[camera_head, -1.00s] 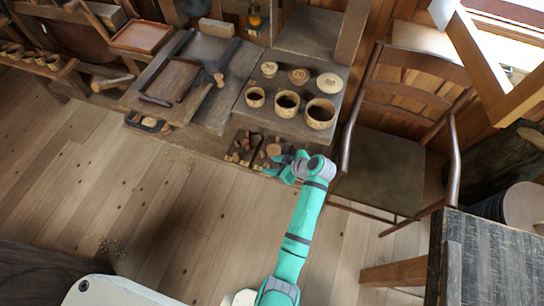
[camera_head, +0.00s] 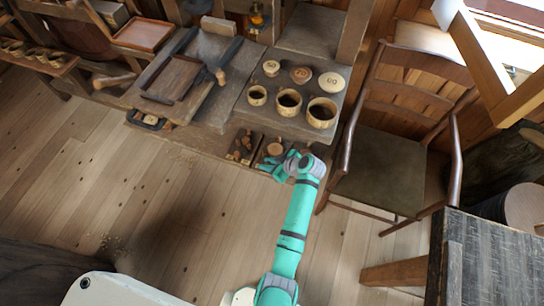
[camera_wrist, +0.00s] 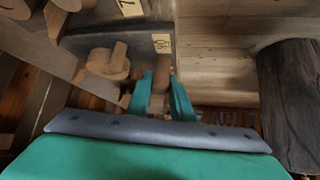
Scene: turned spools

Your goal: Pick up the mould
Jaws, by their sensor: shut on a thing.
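My gripper (camera_wrist: 158,98) is shut on a brown wooden piece, which I take to be the mould (camera_wrist: 161,74). In the wrist view the two teal fingers stand on either side of it, and its lower part is hidden. In the head view my gripper (camera_head: 268,168) is at the front edge of the low shelf, below the table with the cups. The held piece cannot be made out there. I cannot tell whether it is lifted off the shelf.
A round wooden piece (camera_head: 275,148) lies in a dark compartment beside my gripper. More wooden pieces (camera_head: 241,147) lie to its left. Several cups (camera_head: 289,102) and round lids stand on the table above. A chair (camera_head: 380,170) stands close on the right. The floor (camera_head: 190,210) in front is open.

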